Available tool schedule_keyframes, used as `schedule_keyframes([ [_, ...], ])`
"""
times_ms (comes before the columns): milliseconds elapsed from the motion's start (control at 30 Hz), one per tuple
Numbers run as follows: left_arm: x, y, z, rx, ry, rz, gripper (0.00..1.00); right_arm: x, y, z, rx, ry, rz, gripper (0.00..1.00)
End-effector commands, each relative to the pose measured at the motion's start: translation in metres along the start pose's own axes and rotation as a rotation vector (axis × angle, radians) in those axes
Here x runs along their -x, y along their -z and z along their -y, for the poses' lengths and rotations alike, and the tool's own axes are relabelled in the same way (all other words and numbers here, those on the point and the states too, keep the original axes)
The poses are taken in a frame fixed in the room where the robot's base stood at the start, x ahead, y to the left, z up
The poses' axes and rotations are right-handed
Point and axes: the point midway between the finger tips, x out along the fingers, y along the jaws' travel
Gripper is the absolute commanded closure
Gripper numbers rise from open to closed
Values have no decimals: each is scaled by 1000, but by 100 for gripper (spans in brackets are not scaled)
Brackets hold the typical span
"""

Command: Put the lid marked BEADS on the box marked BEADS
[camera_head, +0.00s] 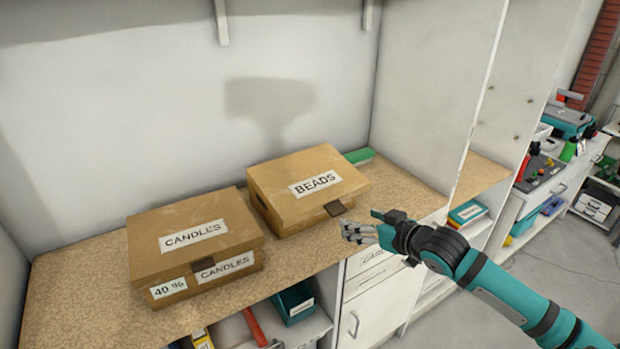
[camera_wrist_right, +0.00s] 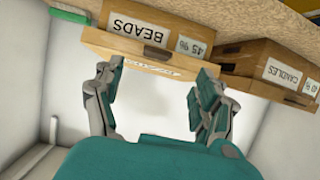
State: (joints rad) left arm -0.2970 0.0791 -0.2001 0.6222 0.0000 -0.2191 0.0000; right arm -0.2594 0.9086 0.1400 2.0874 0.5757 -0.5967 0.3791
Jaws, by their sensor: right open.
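The lid marked BEADS (camera_head: 278,190) lies over the brown box marked BEADS (camera_head: 292,226), at the middle of the shelf in the head view. A dark tab (camera_head: 335,208) is at its front edge. In the wrist view, which is upside down, the box front (camera_wrist_right: 112,42) shows its BEADS and 45 % labels, with the lid (camera_wrist_right: 115,60) against its top. I cannot tell whether the lid sits fully flush. My right gripper (camera_head: 358,231) is open and empty, in front and to the right of the box, apart from it. My left gripper is out of view.
A similar CANDLES box (camera_head: 150,238) with its lid on stands close to the left. A green object (camera_head: 359,156) lies behind the BEADS box. The shelf board (camera_head: 75,290) has free room at the left and front. A white upright panel (camera_head: 430,105) stands to the right.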

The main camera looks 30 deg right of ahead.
Motion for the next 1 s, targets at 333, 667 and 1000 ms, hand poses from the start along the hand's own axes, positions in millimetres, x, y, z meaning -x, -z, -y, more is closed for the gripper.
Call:
schedule_keyframes([
  [333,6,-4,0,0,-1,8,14,-32,1,0,0,0,-1,27],
  [667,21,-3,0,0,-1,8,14,-72,0,-4,-1,0,-2,27],
  [1000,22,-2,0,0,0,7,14,-83,-2,-4,2,1,0,27],
])
